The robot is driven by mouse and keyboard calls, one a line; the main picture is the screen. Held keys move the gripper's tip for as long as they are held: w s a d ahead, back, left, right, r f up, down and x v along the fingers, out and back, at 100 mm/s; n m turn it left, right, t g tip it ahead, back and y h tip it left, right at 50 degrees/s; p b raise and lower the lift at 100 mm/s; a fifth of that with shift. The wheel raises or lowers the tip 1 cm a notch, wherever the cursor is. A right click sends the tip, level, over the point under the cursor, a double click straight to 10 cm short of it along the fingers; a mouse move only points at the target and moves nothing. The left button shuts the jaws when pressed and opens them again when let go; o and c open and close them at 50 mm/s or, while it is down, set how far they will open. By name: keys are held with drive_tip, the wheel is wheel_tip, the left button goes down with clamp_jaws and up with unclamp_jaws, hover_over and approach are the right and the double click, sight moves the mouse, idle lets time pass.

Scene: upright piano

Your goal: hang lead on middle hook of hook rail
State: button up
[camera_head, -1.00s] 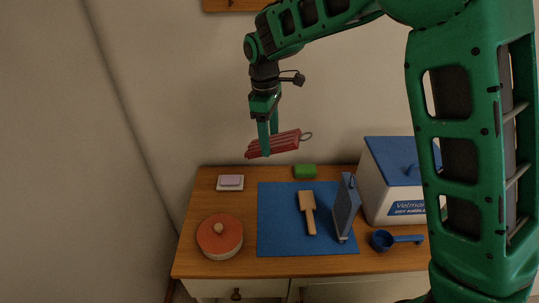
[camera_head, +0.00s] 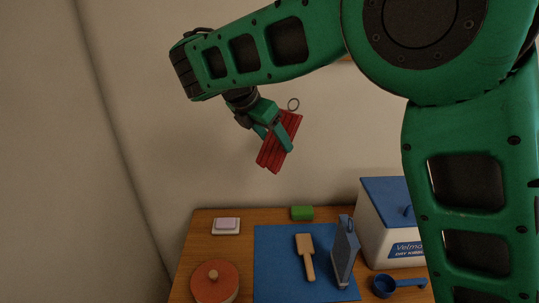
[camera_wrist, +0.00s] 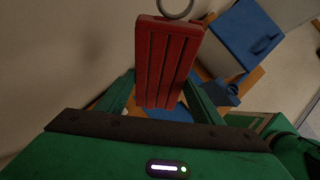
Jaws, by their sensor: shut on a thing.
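The lead (camera_head: 270,158) is a folded red bundle with a metal ring at one end. My gripper (camera_head: 277,139) is shut on it, with a finger on either side, and holds it in the air in front of the wall, above the cabinet top. The bundle is tilted, its ring at the upper right. In the wrist view the lead (camera_wrist: 168,60) stands out between the fingers, with the ring at the top edge of the picture. The hook rail and its hooks cannot be made out now; my arm covers the upper part of the head view.
On the wooden cabinet top (camera_head: 205,250) are a blue mat (camera_head: 275,270), a wooden brush (camera_head: 306,258), a blue upright item (camera_head: 344,255), a blue scoop (camera_head: 385,285), a red-lidded pot (camera_head: 215,283), a soap dish (camera_head: 226,227) and a green block (camera_head: 302,213). A white blue-lidded bin (camera_head: 385,230) stands right.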

drive_tip(key=s+d+r+n+t+y, duration=0.1)
drive_tip(key=d+r+n+t, duration=0.15)
drive_tip(key=r, duration=0.35)
drive_tip(key=s+d+r+n+t+y, duration=0.1)
drive_tip(key=r+n+t, duration=0.3)
drive_tip(key=r, duration=0.1)
drive_tip(key=w+f, duration=0.2)
drive_tip(key=w, duration=0.8)
drive_tip(key=shift+w+d+f, duration=0.15)
drive_tip(key=shift+w+d, duration=0.2)
drive_tip(key=shift+d, duration=0.05)
idle(0.7)
idle(0.5)
drive_tip(key=o, duration=1.2)
